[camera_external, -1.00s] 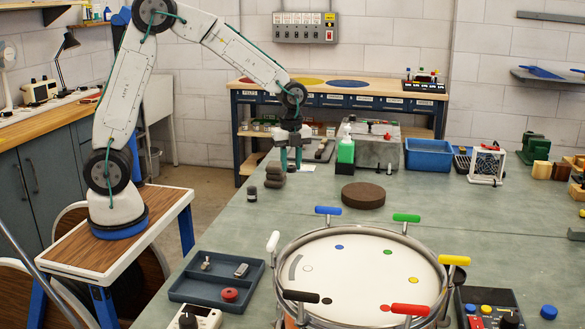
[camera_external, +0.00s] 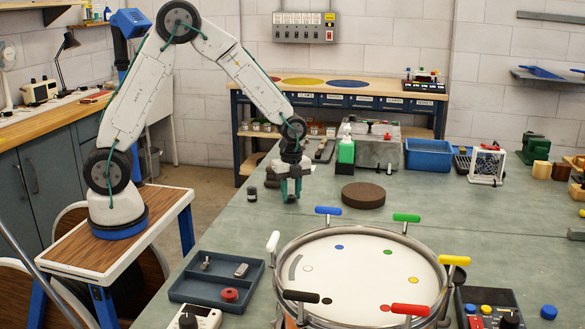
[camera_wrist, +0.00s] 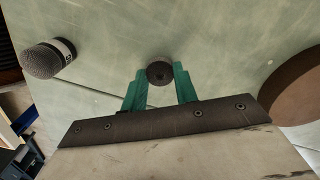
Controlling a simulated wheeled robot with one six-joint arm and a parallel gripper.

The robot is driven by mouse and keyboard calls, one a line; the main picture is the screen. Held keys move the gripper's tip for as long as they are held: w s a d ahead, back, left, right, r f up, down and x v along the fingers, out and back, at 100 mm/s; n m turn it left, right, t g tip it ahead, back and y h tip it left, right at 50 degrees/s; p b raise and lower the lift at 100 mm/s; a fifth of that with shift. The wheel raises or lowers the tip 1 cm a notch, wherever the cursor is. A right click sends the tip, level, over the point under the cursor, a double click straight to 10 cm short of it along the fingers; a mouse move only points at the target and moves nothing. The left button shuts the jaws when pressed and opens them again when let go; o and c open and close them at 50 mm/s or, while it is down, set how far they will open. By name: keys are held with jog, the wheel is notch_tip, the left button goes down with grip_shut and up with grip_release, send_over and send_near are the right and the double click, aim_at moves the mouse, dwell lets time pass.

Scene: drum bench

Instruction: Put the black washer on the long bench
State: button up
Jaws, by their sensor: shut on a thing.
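My gripper (camera_external: 291,197) hangs pointing down, low over the grey-green bench (camera_external: 320,225), left of a brown round block. In the wrist view its two teal fingers (camera_wrist: 160,78) are closed on the sides of a small black round piece, the black washer (camera_wrist: 160,71). I cannot tell whether the washer touches the bench top. No picture labels a bench as the long one; the grey-green bench is the large one under my gripper.
The brown round block (camera_external: 363,195) stands right of my gripper. A small dark cylinder with a mesh top (camera_wrist: 46,59) stands left of it. A green bottle (camera_external: 346,150) and blue bin (camera_external: 429,155) stand farther back.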

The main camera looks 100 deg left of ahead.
aim_at(291, 196)
jog(key=shift+f, duration=0.15)
jog(key=o, duration=0.9)
jog(key=shift+o, duration=0.2)
notch_tip(291, 196, up, 11)
jog(key=s+d+r+n, duration=0.2)
jog(key=s+d+r, duration=0.2)
jog(key=d+r, duration=0.4)
jog(key=s+d+r+n, duration=0.1)
jog(key=s+d+n, duration=0.3)
jog(key=s+d, duration=0.4)
jog(key=s+d+r+n+t, duration=0.1)
jog(key=s+d+r+n, duration=0.1)
jog(key=s+d+n, duration=0.3)
jog(key=s+d, duration=0.4)
jog(key=s, duration=0.6)
jog(key=shift+d+r, duration=0.3)
